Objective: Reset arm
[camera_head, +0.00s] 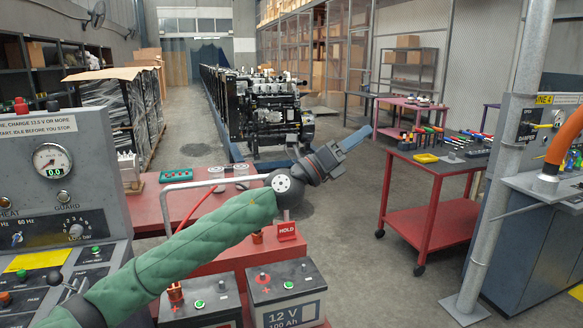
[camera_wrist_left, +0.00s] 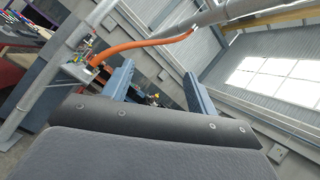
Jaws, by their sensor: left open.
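My left arm, in a green sleeve, reaches from the lower left across the head view. Its left gripper (camera_head: 357,138) is raised above the floor near the middle, pointing up and to the right. In the left wrist view the two blue fingers of the left gripper (camera_wrist_left: 158,84) stand apart with nothing between them. The gripper touches nothing that I can see. My right gripper does not show in either view.
A grey panel with a gauge (camera_head: 52,161) stands at the left. Below my arm are batteries (camera_head: 285,292) and a red HOLD sign (camera_head: 287,231). A black engine (camera_head: 270,110) stands behind. A red tool cart (camera_head: 432,205) and a grey pole (camera_head: 505,150) stand right.

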